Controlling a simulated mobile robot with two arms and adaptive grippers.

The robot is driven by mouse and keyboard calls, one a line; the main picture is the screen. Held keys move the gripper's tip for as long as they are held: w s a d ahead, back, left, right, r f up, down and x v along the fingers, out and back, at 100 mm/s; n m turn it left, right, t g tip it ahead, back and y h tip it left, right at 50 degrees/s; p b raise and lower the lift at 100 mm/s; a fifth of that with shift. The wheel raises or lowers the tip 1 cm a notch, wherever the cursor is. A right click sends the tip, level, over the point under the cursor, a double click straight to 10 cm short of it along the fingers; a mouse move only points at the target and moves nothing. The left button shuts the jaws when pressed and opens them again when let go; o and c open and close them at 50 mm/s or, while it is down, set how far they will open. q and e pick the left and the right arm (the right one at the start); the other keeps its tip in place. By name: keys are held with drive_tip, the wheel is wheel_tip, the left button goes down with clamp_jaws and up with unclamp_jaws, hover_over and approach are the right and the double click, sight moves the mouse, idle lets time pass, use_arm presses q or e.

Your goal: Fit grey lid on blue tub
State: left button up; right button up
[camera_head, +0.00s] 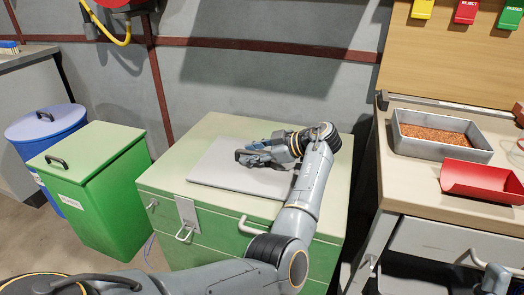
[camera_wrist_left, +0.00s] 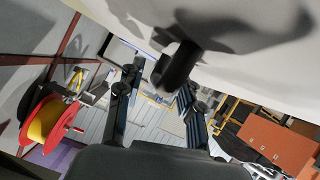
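The grey lid (camera_head: 212,168) looks like a flat, pale square panel lying on the green cabinet. My left gripper (camera_head: 250,156) is low over its middle. In the left wrist view the pale surface (camera_wrist_left: 265,75) fills the top, and a dark handle post (camera_wrist_left: 178,66) stands out from it. The fingers of my left gripper (camera_wrist_left: 160,85) are apart, with the post in front of the gap; contact is not visible. A round blue tub (camera_head: 47,130) stands at far left with a blue top and dark handle on it.
A green bin (camera_head: 95,195) with a handled green lid stands between the blue tub and the green cabinet (camera_head: 175,165). At right, a workbench (camera_head: 400,185) carries a grey tray (camera_head: 415,150) of copper-coloured granules and a red scoop (camera_head: 480,180).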

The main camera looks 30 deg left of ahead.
use_arm(q)
drive_tip(key=v, duration=0.1)
drive_tip(key=p+v, duration=0.1)
drive_tip(key=v, duration=0.1)
drive_tip(key=s+p+v, duration=0.1)
drive_tip(key=v, duration=0.1)
drive_tip(key=shift+d+r, duration=0.15)
drive_tip(key=shift+r, duration=0.2)
drive_tip(key=p+v, duration=0.1)
drive_tip(key=v, duration=0.4)
drive_tip(key=shift+d+r, duration=0.1)
drive_tip(key=shift+d, duration=0.3)
drive_tip(key=shift+d+r, duration=0.15)
drive_tip(key=shift+d, duration=0.2)
use_arm(e)
drive_tip(key=w+f+g+h, duration=0.3)
drive_tip(key=w+f+g, duration=0.4)
drive_tip(key=f, duration=0.2)
drive_tip(key=shift+w+a+f, duration=0.15)
drive_tip(key=shift+w+a, duration=0.2)
drive_tip(key=shift+w, duration=0.05)
use_arm(q)
drive_tip(key=shift+o, duration=0.4)
